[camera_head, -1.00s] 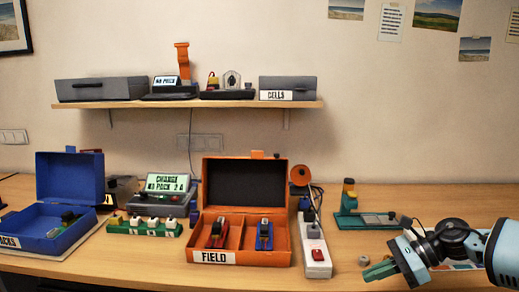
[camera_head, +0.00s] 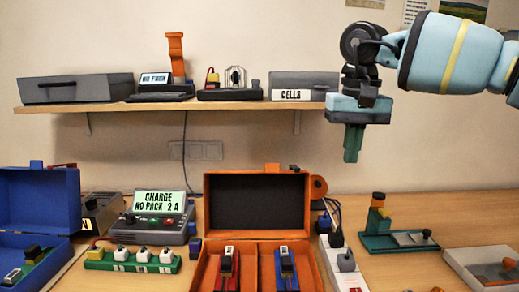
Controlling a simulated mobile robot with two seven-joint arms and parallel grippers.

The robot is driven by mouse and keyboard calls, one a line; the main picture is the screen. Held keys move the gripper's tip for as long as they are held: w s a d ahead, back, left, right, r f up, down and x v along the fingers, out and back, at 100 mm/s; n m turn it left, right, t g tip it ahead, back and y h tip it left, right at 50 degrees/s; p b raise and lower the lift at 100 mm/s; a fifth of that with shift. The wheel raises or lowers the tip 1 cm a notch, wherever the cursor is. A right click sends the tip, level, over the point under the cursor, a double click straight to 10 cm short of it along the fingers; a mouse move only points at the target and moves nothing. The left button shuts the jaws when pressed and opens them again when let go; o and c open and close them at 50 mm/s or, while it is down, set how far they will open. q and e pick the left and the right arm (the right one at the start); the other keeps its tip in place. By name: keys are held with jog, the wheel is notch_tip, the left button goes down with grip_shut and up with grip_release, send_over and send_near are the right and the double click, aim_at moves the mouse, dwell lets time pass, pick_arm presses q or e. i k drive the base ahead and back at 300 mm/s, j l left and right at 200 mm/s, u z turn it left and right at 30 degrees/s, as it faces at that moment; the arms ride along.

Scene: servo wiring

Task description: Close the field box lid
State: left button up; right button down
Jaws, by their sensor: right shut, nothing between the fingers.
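The orange field box (camera_head: 256,252) stands on the table at lower centre, its front cut off by the bottom of the view. Its lid (camera_head: 306,200) is open and stands upright at the back, with a dark inner face. A red device (camera_head: 227,270) lies in the left compartment and a blue device (camera_head: 286,270) in the right. My right gripper (camera_head: 352,158) points down, shut and empty, in the air above and to the right of the raised lid, apart from it. My left gripper is out of view.
A white power strip (camera_head: 349,278) with plugs stands close along the box's right side. A charger (camera_head: 156,219) and green socket strip (camera_head: 132,261) are to the left, beside an open blue box (camera_head: 40,182). The shelf (camera_head: 180,105) overhangs behind. A green fixture (camera_head: 395,242) stands to the right.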

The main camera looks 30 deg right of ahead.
aim_at(271, 202)
jog(key=i, duration=0.9)
